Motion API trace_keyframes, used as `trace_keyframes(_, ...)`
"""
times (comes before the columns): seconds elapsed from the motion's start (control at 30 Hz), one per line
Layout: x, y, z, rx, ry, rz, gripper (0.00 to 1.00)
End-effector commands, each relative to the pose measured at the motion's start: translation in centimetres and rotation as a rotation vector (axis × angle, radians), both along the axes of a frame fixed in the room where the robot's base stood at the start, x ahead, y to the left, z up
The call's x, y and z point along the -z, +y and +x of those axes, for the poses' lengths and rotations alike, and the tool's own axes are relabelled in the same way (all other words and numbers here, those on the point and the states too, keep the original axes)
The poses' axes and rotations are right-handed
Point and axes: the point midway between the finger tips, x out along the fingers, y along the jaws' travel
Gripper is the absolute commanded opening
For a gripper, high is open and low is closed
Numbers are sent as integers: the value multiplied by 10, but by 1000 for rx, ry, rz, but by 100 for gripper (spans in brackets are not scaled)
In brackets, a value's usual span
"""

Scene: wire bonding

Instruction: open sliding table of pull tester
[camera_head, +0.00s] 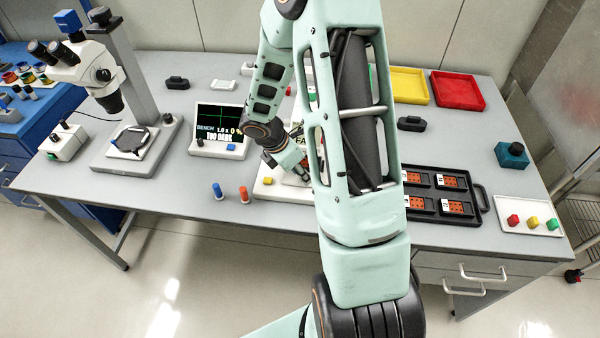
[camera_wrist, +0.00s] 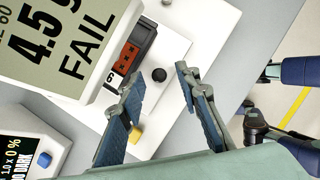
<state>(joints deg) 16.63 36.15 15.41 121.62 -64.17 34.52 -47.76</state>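The pull tester (camera_head: 268,190) stands mid-table with a white base, largely behind my arm in the head view. In the wrist view its display (camera_wrist: 70,45) reads "4.5" and "FAIL". Its white sliding table (camera_wrist: 172,48) carries an orange chip in a dark holder (camera_wrist: 135,50) and a round black knob (camera_wrist: 158,74). My gripper (camera_wrist: 158,82) is open, with one blue-padded finger on each side of the knob in the picture. I cannot tell whether either finger touches it. A yellow button (camera_wrist: 135,134) sits on the tester's base.
A bench monitor (camera_head: 219,130) reading "TOO DARK" stands left of the tester. Blue and orange pegs (camera_head: 244,194) stand near the front edge. A black tray (camera_head: 450,218) of chips lies to the right. A microscope (camera_head: 100,75) stands at the left.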

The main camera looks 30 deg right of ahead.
Motion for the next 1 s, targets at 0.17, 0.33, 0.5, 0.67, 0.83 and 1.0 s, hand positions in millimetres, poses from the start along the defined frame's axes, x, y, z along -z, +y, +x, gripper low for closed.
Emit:
trace_keyframes(0.17,4,-2,1,-1,-2,0,31)
trace_keyframes(0.33,4,-2,1,-1,-2,0,31)
trace_keyframes(0.5,4,-2,1,-1,-2,0,12)
trace_keyframes(0.67,4,-2,1,-1,-2,0,0)
trace_keyframes(0.83,4,-2,1,-1,-2,0,0)
trace_keyframes(1.0,4,-2,1,-1,-2,0,0)
